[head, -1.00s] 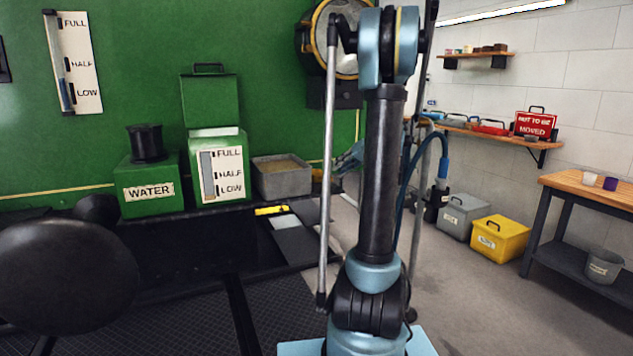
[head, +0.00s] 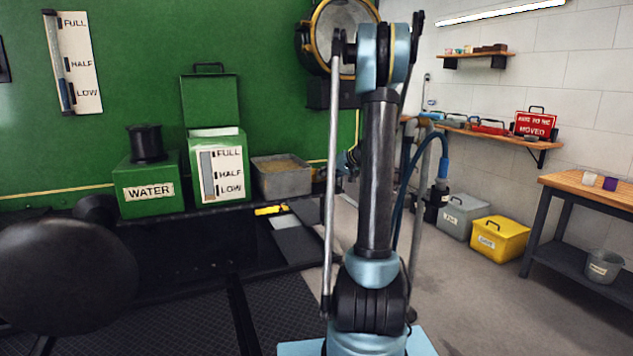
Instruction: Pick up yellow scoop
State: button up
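A small yellow scoop (head: 268,210) lies on the dark ledge in front of the grey sand-filled tray, left of my arm in the head view. It appears as a short yellow bar, and its far details are too small to tell. My gripper (head: 347,162) is mostly hidden behind my own arm. Only a small dark and blue part shows, to the right of the scoop and higher in the picture. Whether its fingers are open or shut does not show. The scoop lies apart from the visible part of the gripper.
The grey tray (head: 283,190) stands behind the scoop. A green box with level marks (head: 199,170) and a green WATER box (head: 150,207) stand left. Grey (head: 461,230) and yellow (head: 500,251) lidded boxes sit on the floor right, beside a workbench (head: 588,191). Open floor lies between.

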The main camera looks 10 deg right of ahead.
grip_shut()
notch_tip(320, 180, up, 10)
dwell(0.7)
